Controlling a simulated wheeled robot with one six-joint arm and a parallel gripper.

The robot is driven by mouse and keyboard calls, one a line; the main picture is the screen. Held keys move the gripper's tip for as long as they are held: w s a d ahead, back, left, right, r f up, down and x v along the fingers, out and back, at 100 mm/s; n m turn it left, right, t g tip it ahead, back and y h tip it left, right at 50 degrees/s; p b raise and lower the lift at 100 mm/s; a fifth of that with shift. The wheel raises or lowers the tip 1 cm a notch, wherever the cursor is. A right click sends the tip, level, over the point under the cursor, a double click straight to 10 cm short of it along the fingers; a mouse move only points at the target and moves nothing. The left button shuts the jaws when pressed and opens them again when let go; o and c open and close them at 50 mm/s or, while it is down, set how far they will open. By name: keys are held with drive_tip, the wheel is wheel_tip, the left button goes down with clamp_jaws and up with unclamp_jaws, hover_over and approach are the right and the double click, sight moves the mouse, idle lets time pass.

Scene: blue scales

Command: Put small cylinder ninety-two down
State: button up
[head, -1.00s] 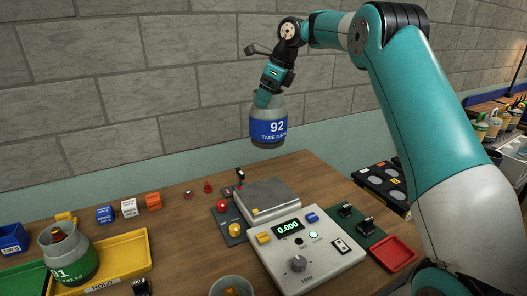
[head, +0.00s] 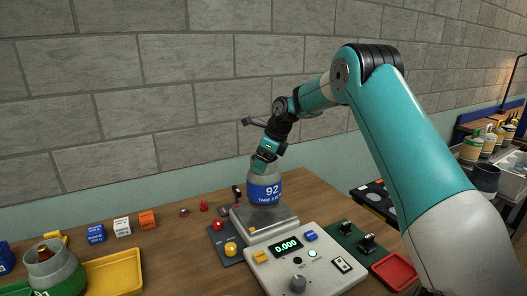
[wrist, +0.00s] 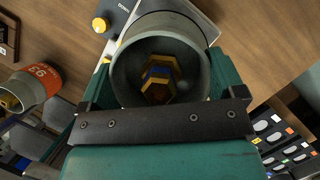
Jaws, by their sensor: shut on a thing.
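The small cylinder ninety-two (head: 266,187) is grey with a blue band marked 92. It is upright in the head view, just above or touching the scale's metal plate (head: 282,223); I cannot tell which. My gripper (head: 263,160) is shut on its upper part. In the wrist view the cylinder's open top (wrist: 118,75) shows a yellow and blue fitting inside, and my gripper (wrist: 160,95) spans it. The scale's control box (head: 322,262) shows 0.000 on its display.
A green-banded cylinder (head: 62,275) stands at the left by a yellow tray (head: 115,270). Blue, white and orange blocks (head: 122,227) lie behind it. A red tray (head: 396,270) and a green panel with black knobs (head: 346,244) lie right of the scale. An orange-banded cylinder (wrist: 45,77) shows in the wrist view.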

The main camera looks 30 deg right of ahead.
sight(264, 190)
drive_tip(key=shift+f+p, duration=0.35)
drive_tip(key=shift+f, duration=1.5)
drive_tip(key=o, duration=1.6)
drive_tip(key=shift+f, duration=0.25)
